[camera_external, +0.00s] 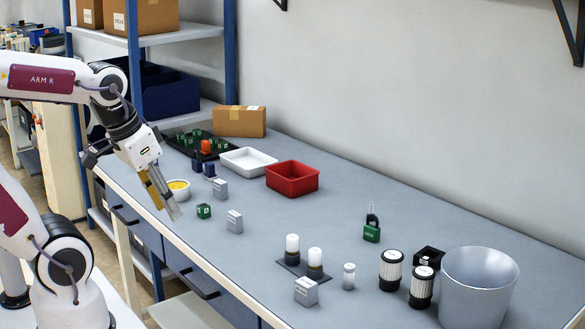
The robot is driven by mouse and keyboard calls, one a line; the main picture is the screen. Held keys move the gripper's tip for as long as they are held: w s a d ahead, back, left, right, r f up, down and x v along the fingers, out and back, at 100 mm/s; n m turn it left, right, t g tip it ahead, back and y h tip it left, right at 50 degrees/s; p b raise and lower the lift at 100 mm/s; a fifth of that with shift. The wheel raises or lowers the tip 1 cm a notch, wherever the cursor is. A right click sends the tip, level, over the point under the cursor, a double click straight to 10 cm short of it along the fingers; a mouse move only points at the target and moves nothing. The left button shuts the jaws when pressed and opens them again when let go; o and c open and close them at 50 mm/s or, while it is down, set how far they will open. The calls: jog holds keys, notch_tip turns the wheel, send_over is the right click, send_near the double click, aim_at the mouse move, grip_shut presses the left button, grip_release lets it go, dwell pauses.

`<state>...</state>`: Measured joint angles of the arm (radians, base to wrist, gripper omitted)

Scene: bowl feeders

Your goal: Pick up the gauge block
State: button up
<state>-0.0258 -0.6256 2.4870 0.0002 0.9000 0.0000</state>
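Three small grey metal blocks with dark markings stand on the bench, and I cannot tell which is the gauge block. One grey block (220,189) is near the blue items, a second grey block (235,221) is a little nearer the camera, and a third grey block (306,291) is near the front edge. My gripper (165,203) points down over the bench's left edge, to the left of the first two blocks and apart from them. Its fingers look yellow and grey. Their gap is too small to judge, and no held object is clear.
A small green cube (204,211) and a yellow-filled bowl (179,189) are near my gripper. A red bin (292,179) and a white tray (248,160) stand behind. The bench centre is clear.

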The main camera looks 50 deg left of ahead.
jog(key=w+a+f+n+g+y, duration=0.1)
jog(key=w+a+f+n+g, duration=0.4)
jog(key=w, duration=0.6)
jog(key=n+y, duration=0.3)
jog(key=n, duration=0.5)
send_near(235, 214)
jog(key=s+f, duration=0.2)
jog(key=f, duration=0.1)
jog(key=s+f, duration=0.1)
jog(key=f, duration=0.1)
jog(key=shift+d+f, duration=0.1)
jog(key=shift+d, duration=0.2)
jog(key=shift+w+a+r+n, duration=0.3)
jog(key=shift+w+n, duration=0.15)
jog(key=shift+n, duration=0.45)
jog(key=shift+w+a+r+n, duration=0.3)
jog(key=shift+w+r+n, duration=0.1)
jog(key=shift+n, duration=0.5)
jog(key=shift+w+a+r+n, duration=0.3)
jog(key=shift+w+n, duration=0.15)
jog(key=shift+n, duration=0.45)
jog(key=shift+f, duration=0.1)
jog(key=shift+x, duration=1.25)
